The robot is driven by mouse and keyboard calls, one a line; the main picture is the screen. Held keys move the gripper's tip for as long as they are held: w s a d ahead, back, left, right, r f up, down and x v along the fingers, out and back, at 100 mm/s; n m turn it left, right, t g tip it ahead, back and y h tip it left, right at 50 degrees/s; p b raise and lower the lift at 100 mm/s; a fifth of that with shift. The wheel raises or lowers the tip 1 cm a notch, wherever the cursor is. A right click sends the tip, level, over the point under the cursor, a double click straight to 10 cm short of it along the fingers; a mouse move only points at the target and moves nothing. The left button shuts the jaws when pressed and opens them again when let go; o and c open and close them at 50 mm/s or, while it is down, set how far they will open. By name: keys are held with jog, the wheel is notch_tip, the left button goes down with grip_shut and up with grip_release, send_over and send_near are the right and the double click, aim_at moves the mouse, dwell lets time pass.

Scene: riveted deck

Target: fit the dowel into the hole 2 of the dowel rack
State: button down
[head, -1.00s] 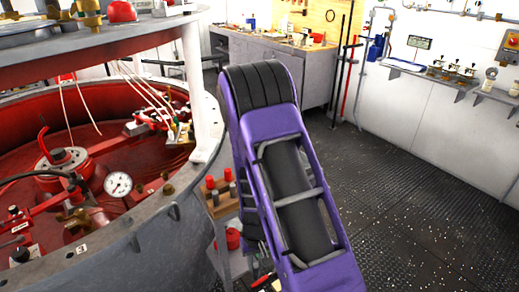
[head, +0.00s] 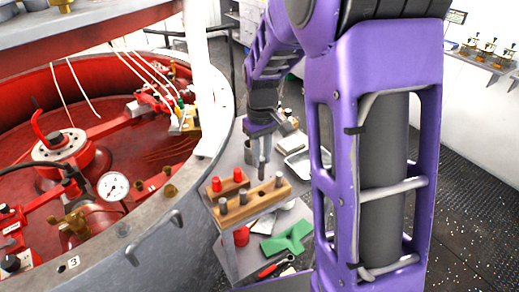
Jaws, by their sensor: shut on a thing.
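The dowel rack (head: 262,201) is a pale wooden block on the small table beside the red-floored tank. Several grey pegs stand upright in it, with a gap between the middle one and the right one. My gripper (head: 261,158) hangs fingers down just behind and above the rack. It is shut on the dowel (head: 262,171), a thin grey piece that is hard to tell from the fingers. The dowel looks upright and apart from the rack. Hole numbers are too small to read.
Behind the rack's left end stands a wooden block with two red pegs (head: 238,175). A metal tray (head: 296,164) lies at the back right. A green cloth (head: 287,239) and a red-handled tool (head: 271,267) lie lower down. The tank rim (head: 185,215) is close on the left.

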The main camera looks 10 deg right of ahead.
aim_at(262, 173)
jog(key=shift+f+b, duration=0.55)
jog(key=shift+f, duration=1.85)
jog(key=shift+s, duration=0.1)
jog(key=shift+f+b, duration=1.25)
jog(key=shift+f, duration=0.55)
jog(key=c, duration=0.6)
grip_release()
jog(key=shift+c, duration=0.2)
notch_tip(262, 173, up, 18)
jog(key=p, duration=0.2)
jog(key=shift+f, duration=0.25)
